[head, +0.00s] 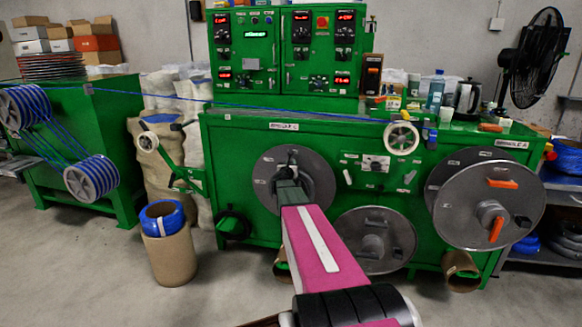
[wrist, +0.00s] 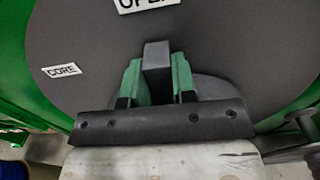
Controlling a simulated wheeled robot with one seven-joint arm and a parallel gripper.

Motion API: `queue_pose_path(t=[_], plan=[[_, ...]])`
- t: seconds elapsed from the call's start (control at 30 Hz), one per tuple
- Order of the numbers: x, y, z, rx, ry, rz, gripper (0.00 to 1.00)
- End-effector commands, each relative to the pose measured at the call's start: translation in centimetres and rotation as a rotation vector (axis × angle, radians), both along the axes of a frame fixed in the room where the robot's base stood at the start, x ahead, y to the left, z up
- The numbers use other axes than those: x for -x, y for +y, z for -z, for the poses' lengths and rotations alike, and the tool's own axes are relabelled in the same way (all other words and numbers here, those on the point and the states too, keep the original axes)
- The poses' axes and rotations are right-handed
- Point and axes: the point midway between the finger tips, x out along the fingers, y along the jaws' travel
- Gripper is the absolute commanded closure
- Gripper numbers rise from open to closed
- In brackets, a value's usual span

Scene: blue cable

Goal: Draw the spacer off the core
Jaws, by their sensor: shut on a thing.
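My gripper (head: 287,174) reaches to the grey disc (head: 318,177) on the front of the green machine, left of its middle. In the wrist view, its two green fingers (wrist: 157,82) are shut on a grey block, the spacer (wrist: 157,54), one finger on each side. The spacer stands against the face of the disc (wrist: 90,45), which carries a label reading CORE (wrist: 62,70). A lighter grey round part, apparently the core (wrist: 215,88), shows behind the fingers. My gripper hides most of it, and I cannot tell whether the spacer touches it.
A second disc (head: 350,246) sits low to the right. A larger disc (head: 460,205) with orange handles is at the far right. A small white wheel (head: 401,138) is above. A blue cable (head: 300,112) crosses from the left. A brown drum (head: 172,258) stands on the floor.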

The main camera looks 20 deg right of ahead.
Motion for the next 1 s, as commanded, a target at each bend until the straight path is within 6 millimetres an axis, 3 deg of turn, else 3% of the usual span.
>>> queue_pose_path(t=[1.0], plan=[[0.05, 0.03, -0.91, 0.001, -0.001, 0.000, 1.00]])
